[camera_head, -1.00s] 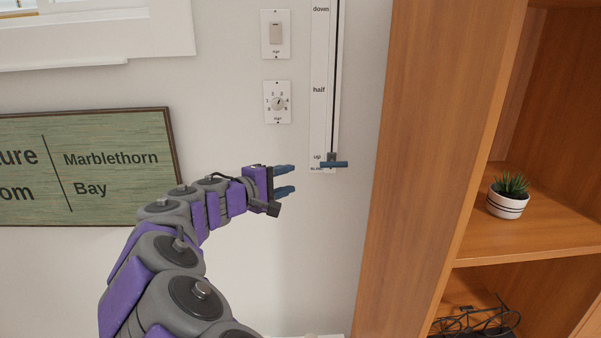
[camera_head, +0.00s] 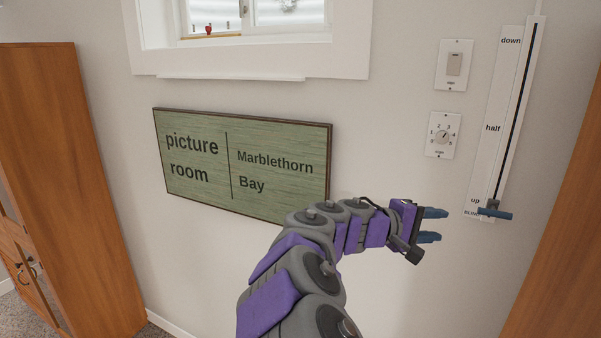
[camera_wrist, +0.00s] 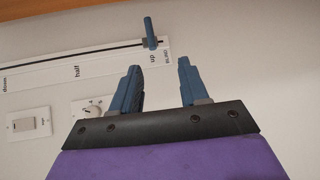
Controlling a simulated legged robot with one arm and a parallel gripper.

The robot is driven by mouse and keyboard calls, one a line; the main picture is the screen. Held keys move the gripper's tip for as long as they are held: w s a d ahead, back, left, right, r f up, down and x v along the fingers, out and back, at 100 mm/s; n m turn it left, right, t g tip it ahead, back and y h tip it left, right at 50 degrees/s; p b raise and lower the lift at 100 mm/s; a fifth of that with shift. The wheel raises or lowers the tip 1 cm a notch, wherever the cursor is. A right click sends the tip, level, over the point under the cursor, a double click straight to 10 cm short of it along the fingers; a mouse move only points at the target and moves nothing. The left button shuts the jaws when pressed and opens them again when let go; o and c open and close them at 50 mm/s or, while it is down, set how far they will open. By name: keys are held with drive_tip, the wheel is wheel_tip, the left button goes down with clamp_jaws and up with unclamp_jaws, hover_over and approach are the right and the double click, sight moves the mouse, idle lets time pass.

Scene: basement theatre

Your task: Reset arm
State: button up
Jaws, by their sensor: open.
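My gripper (camera_head: 432,225) is open and empty in the head view, its two blue fingers pointing right, in front of the white wall. My purple and grey arm is stretched out from the bottom of the view. The gripper is left of and slightly below the blue slider handle (camera_head: 494,213), apart from it. The handle sits at the "up" end of the slider panel (camera_head: 500,120). In the wrist view, the two spread fingers (camera_wrist: 158,85) show nothing between them, and the handle (camera_wrist: 150,33) is beyond them.
A light switch (camera_head: 454,65) and a numbered dial (camera_head: 443,136) are on the wall left of the slider. A green sign (camera_head: 210,165) hangs behind my arm, below a window (camera_head: 260,20). Wooden cabinets stand at far left (camera_head: 70,180) and right (camera_head: 560,270).

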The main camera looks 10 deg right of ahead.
drive_tip(key=s+f+m+g+y, duration=0.2)
drive_tip(key=s+f+y, duration=0.1)
drive_tip(key=s, duration=0.5)
drive_tip(key=s+f+m+g+y, duration=0.1)
drive_tip(key=s+f+m+y, duration=0.2)
drive_tip(key=s, duration=0.6)
drive_tip(key=s+a+f+g+y, duration=0.1)
drive_tip(key=s+a+f+y, duration=0.3)
drive_tip(key=s+a, duration=0.5)
drive_tip(key=s+a+f+n+y, duration=0.1)
drive_tip(key=s+a+f+y, duration=0.4)
drive_tip(key=s+a+f, duration=0.4)
drive_tip(key=shift+s+a+f+n+g+y, duration=0.3)
drive_tip(key=shift+s+a+g, duration=0.1)
drive_tip(key=shift+s+a, duration=0.45)
